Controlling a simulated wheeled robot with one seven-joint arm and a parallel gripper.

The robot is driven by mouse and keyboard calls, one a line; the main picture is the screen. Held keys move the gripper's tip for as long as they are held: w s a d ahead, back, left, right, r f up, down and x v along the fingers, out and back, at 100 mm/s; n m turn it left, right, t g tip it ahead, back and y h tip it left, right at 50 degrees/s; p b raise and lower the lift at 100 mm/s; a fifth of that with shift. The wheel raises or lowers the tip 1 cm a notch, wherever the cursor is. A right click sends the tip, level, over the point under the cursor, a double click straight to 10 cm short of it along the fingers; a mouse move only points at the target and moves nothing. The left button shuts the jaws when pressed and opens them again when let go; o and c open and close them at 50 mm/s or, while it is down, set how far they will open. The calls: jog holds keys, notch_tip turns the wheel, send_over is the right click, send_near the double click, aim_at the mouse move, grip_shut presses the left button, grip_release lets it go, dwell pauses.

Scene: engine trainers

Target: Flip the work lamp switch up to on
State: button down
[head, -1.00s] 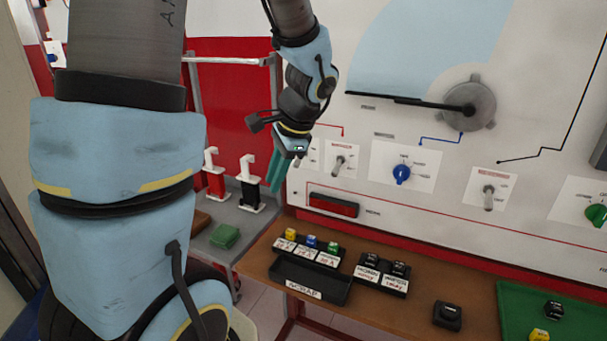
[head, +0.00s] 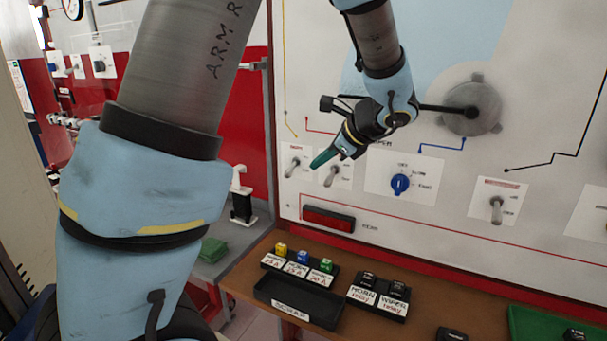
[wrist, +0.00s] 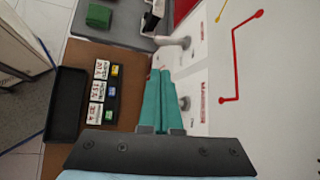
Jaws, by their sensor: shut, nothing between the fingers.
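My gripper (head: 314,168) has teal fingers, pressed together and empty. In the head view its tip is in front of the wall panel (head: 450,165), overlapping the gap between two toggle switches. One is the left toggle switch (head: 292,168); the other is the middle toggle switch (head: 333,180), just right of the tip. Both show in the wrist view, the left one (wrist: 178,42) beyond the fingertips and the middle one (wrist: 184,103) beside the fingers. Contact cannot be told. A third toggle switch (head: 497,210) is farther right. The labels are too small to read, so I cannot tell which is the work lamp's.
A blue knob (head: 400,184) sits right of the middle switch. A red light bar (head: 328,219) is below. The brown bench (head: 240,285) holds a black tray (head: 300,302) and relay blocks (head: 378,295). The space before the panel's lower part is clear.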

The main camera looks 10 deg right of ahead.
aim_at(289, 169)
jog(key=p+x, duration=0.1)
jog(key=x, duration=0.8)
jog(key=shift+w+a+f, duration=0.2)
jog(key=shift+f, duration=0.05)
jog(key=shift+s+r+m+g+y+p, duration=0.1)
jog(key=shift+r+m+g+y+p, duration=0.3)
jog(key=shift+p, duration=1.2)
jog(key=shift+a+r+p, duration=0.1)
jog(key=shift+r+p, duration=0.05)
jog(key=shift+p, duration=0.35)
jog(key=shift+s+r+p, duration=0.1)
jog(key=shift+r+p, duration=0.25)
jog(key=shift+r, duration=0.55)
jog(key=shift+r+p, duration=0.6)
jog(key=shift+r, duration=0.1)
jog(key=shift+r, duration=0.15)
jog(key=b+v, duration=0.2)
jog(key=v, duration=0.8)
jog(key=shift+s, duration=0.2)
